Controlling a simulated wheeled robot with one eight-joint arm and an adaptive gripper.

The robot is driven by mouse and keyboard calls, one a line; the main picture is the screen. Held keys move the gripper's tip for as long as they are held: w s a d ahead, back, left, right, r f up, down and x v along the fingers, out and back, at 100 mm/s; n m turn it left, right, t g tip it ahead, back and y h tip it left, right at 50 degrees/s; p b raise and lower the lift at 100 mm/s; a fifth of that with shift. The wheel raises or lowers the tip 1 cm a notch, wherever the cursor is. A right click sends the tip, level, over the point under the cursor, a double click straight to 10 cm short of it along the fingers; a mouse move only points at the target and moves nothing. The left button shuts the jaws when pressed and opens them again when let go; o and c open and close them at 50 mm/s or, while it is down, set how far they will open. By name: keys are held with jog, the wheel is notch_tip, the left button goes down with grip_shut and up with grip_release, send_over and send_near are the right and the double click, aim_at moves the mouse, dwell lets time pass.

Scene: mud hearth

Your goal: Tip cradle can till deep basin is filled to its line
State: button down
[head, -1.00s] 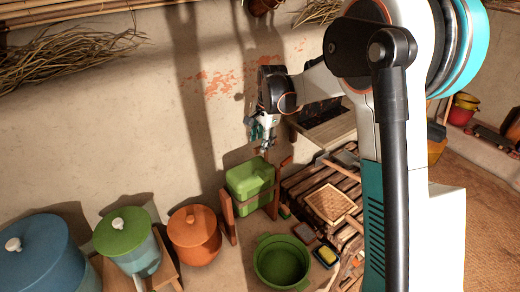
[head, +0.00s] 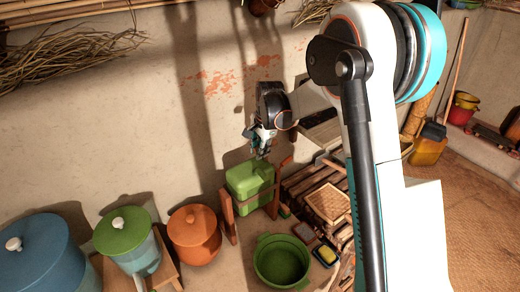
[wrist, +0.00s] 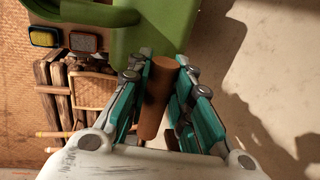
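The cradle can (head: 250,187) is a green block-shaped can held between brown wooden uprights (head: 229,215) near the wall. The deep basin (head: 281,262), a green round tub with side handles, stands on the floor in front of it. Its inside looks green; I cannot make out any water or line. My gripper (head: 262,153) is at the top of the can. In the wrist view my gripper's fingers (wrist: 166,72) close in on both sides of a brown round handle (wrist: 157,100). The can (wrist: 155,35) shows just beyond, with part of the basin (wrist: 85,12) at upper left.
An orange lidded pot (head: 194,235), a green-lidded container (head: 124,232) and a large blue pot (head: 40,258) stand to the left. A slatted rack (head: 300,185) with a woven tray (head: 328,204) is at right, with a yellow sponge (head: 326,254) near the basin.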

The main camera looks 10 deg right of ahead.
jog(key=shift+s+d+f+t+b, duration=0.15)
jog(key=shift+s+d+t+b, duration=0.15)
jog(key=shift+s+t+b, duration=0.3)
jog(key=s+d+f+t+y+b, duration=0.3)
jog(key=s+d+f+t+b, duration=0.1)
jog(key=s+b, duration=0.6)
jog(key=shift+f+t+b, duration=0.5)
jog(key=shift+t+b, duration=0.25)
jog(key=shift+t, duration=0.25)
jog(key=shift+s, duration=0.1)
jog(key=c, duration=1.4)
grip_release()
jog(key=shift+d, duration=0.1)
